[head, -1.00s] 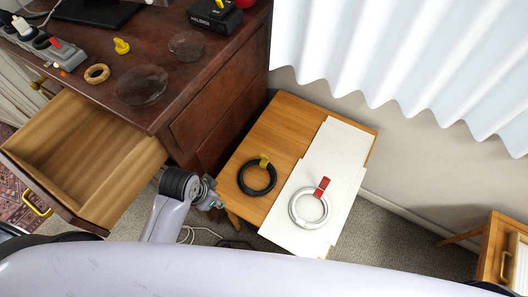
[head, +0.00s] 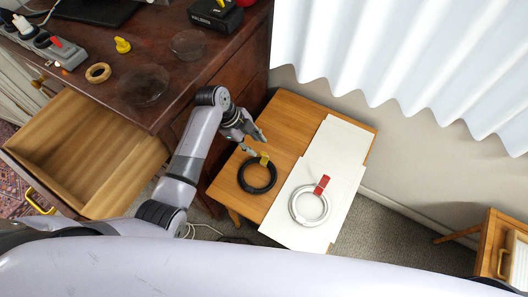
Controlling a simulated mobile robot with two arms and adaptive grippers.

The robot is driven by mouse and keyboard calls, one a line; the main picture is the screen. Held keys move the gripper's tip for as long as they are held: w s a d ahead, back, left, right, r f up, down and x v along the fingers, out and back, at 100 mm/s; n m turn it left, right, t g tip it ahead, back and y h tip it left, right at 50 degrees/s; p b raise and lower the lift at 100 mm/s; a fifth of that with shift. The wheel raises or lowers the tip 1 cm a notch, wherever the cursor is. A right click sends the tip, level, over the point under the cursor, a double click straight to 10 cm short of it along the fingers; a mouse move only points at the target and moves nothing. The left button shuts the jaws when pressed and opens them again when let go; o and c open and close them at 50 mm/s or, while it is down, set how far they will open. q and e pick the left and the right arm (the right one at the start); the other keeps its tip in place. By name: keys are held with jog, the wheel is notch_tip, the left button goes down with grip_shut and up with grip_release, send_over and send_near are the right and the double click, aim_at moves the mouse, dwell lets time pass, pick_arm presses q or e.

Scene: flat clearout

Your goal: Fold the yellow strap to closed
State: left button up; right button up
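The yellow strap (head: 264,159) sticks up at the top of a coiled black cable (head: 257,177) on the small wooden table. It looks like a short tab; whether it is closed around the coil I cannot tell. My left gripper (head: 256,144) is just above and to the left of the strap, with its fingers apart and nothing between them. Whether a fingertip touches the strap I cannot tell. My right gripper is not in view.
A coiled white cable with a red strap (head: 322,185) lies on white sheets (head: 343,150) on the small table (head: 288,118). An open, empty drawer (head: 92,150) juts from the dark dresser (head: 185,75) at left. A white curtain (head: 410,50) hangs behind.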

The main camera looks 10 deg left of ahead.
aim_at(263, 153)
pick_arm(q)
jog(key=x, duration=0.7)
jog(key=shift+d+f, duration=0.15)
grip_shut()
dwell(0.3)
